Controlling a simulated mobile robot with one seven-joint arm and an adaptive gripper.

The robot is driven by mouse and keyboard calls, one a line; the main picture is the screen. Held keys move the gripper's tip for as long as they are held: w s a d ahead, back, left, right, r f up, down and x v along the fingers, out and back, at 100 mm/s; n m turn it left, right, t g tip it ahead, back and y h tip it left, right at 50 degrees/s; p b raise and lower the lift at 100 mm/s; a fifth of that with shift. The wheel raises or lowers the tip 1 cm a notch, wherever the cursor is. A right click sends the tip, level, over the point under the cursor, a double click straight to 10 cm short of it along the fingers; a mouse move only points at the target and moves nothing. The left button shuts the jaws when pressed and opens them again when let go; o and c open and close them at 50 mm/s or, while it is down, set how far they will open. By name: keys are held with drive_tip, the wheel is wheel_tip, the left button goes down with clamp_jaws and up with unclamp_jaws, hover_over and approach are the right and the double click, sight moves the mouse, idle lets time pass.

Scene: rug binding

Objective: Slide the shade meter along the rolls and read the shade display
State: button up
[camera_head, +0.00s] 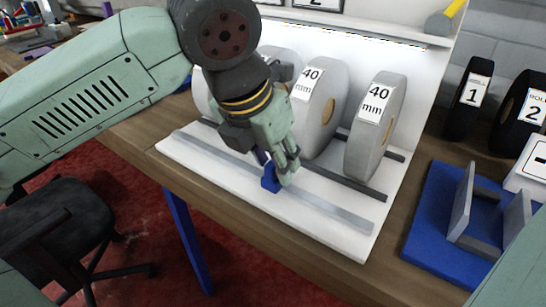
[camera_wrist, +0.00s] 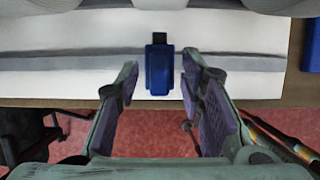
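The small blue block on the rail, which looks like the shade meter (camera_head: 271,179), sits on the grey rail (camera_head: 325,203) in front of the rolls. It also shows in the wrist view (camera_wrist: 160,70), with a dark tab at its far side. My gripper (camera_head: 280,168) is at the meter. In the wrist view its fingers (camera_wrist: 161,80) are spread, one on each side of the meter, with visible gaps. Grey rolls labelled 40 mm, a right one (camera_head: 375,135) and a middle one (camera_head: 325,120), stand on the white board; others behind my arm are partly hidden.
A white box (camera_head: 530,165) with a dark mark, cut off at the right edge, may be the display; I cannot read it. A blue base (camera_head: 425,235) with grey uprights and black numbered rolls (camera_head: 470,100) stand at right. A chair (camera_head: 60,225) is at lower left.

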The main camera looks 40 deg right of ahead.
drive_tip(key=v, duration=1.2)
